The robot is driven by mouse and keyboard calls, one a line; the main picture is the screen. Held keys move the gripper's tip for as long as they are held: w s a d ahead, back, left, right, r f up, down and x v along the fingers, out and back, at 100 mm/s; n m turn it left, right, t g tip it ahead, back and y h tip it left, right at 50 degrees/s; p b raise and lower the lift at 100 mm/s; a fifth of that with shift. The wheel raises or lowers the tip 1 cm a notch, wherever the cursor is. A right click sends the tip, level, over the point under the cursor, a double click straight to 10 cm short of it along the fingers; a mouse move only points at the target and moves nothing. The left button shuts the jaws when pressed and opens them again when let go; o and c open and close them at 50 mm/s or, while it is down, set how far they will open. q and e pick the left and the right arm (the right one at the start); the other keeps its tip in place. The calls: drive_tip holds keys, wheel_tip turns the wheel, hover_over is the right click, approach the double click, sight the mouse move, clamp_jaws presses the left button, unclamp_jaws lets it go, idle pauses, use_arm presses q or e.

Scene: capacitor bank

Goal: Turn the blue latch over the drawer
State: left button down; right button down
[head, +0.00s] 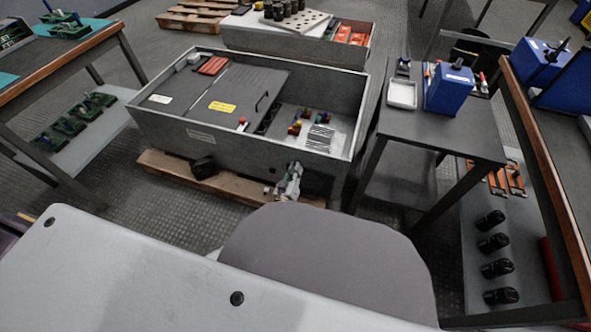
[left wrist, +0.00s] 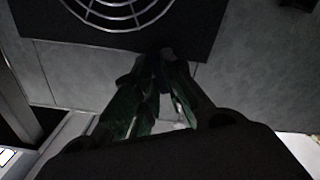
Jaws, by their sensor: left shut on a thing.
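My left gripper (head: 291,178) is low at the front wall of the grey open cabinet (head: 240,139), right of its middle. In the left wrist view the green fingers of this gripper (left wrist: 164,62) come together at the lower edge of a dark panel. They are shut on a small dark bluish piece, which looks like the blue latch (left wrist: 156,65); the fingers hide most of it and its turn angle cannot be told. The drawer cannot be made out. My right gripper is not in view.
The dark panel (left wrist: 50,27) carries a round wire grille (left wrist: 118,9). The cabinet stands on a wooden pallet (head: 165,165). A small table with a blue box (head: 449,90) stands right of it. A workbench (head: 75,40) is at the left.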

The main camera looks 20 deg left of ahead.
use_arm(q)
drive_tip(key=m+p, duration=0.1)
drive_tip(key=m, duration=0.4)
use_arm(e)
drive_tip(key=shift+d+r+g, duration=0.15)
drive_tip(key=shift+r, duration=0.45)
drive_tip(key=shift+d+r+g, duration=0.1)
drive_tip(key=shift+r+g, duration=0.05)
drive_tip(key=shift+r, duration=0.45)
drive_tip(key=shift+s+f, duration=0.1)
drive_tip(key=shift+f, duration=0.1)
use_arm(q)
drive_tip(key=c, duration=1.5)
unclamp_jaws()
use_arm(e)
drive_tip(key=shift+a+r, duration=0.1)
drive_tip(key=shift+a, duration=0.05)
use_arm(q)
drive_tip(key=s, duration=1.2)
drive_tip(key=shift+a, duration=0.25)
